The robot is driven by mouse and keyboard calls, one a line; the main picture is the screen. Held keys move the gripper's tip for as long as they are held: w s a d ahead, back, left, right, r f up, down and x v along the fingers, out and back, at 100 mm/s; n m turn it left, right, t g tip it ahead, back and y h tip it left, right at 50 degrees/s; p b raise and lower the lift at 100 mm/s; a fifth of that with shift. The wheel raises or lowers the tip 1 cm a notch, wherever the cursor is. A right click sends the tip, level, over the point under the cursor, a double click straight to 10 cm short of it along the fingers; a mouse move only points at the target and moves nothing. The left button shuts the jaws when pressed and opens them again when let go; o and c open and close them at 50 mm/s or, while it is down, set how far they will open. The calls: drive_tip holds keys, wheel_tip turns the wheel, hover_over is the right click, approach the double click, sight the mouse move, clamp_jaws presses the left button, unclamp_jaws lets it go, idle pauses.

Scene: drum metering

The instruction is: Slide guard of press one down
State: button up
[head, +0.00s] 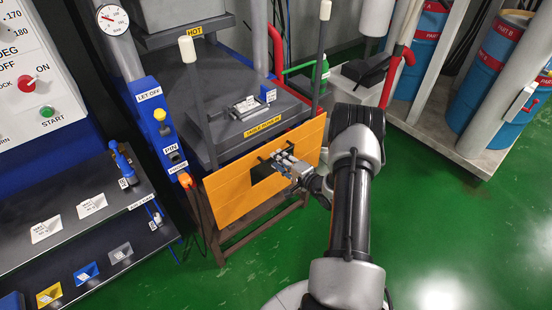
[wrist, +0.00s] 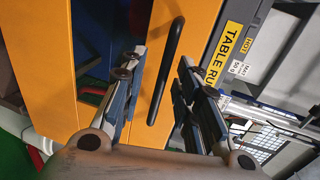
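The guard of the press is an orange panel (head: 232,203) with a dark opening near its middle, in front of the press table in the head view. It fills much of the wrist view as an orange sheet (wrist: 40,60). A black bar handle (wrist: 166,75) stands on the guard. My gripper (head: 279,160) is at the panel's middle in the head view. In the wrist view my gripper (wrist: 157,62) is open, with one finger on each side of the handle. A clear gap shows on both sides. Whether the fingertips reach past the bar is unclear.
The press table (head: 262,121) with a small metal mould (head: 248,106) lies behind the guard. Two guide posts (head: 322,50) with pale caps rise beside it. A blue control post (head: 163,125) stands left. The green floor (head: 450,225) at right is clear.

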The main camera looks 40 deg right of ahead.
drive_tip(key=v, duration=0.9)
drive_tip(key=shift+s, duration=0.15)
